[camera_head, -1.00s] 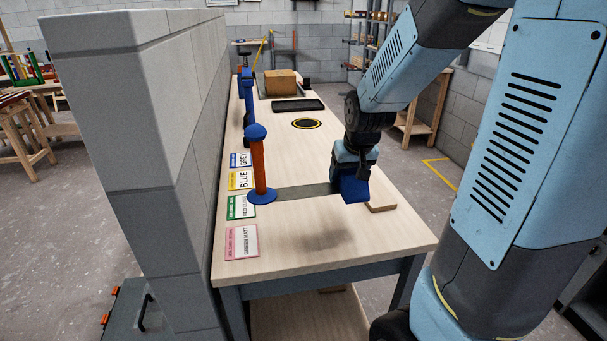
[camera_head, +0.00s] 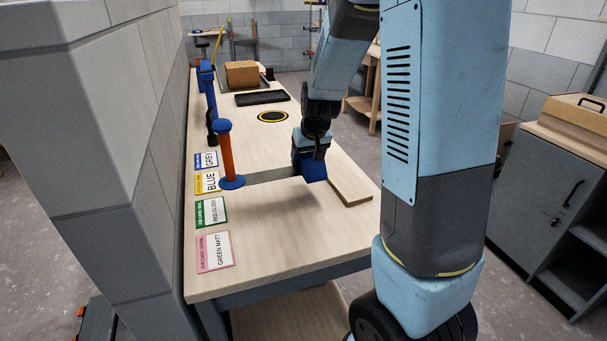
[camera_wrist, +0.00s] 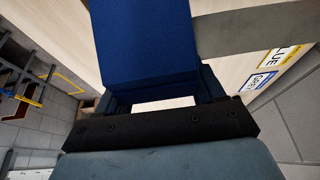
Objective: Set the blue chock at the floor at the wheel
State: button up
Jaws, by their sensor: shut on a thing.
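The blue chock (camera_wrist: 140,40) fills the upper middle of the wrist view, between the jaws of my gripper (camera_wrist: 155,100). In the head view my gripper (camera_head: 312,162) is over the right side of the workbench, shut on the blue chock (camera_head: 314,171). The chock is above or close to the bench top; I cannot tell if it touches. It is near the right end of a grey strip (camera_head: 280,175) on the bench.
A red post with blue cap and base (camera_head: 228,155) stands on the workbench (camera_head: 290,230). Several label cards (camera_head: 212,212) lie along its left edge by a grey block wall (camera_head: 120,130). A flat wooden piece (camera_head: 348,185) lies right of the chock. A grey cabinet (camera_head: 545,190) stands right.

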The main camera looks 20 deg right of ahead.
jog(key=w+f, duration=0.1)
jog(key=f, duration=0.1)
jog(key=w+f, duration=0.4)
jog(key=shift+w+d+f, duration=0.15)
jog(key=shift+d, duration=0.15)
jog(key=shift+f, duration=1.45)
jog(key=o, duration=1.4)
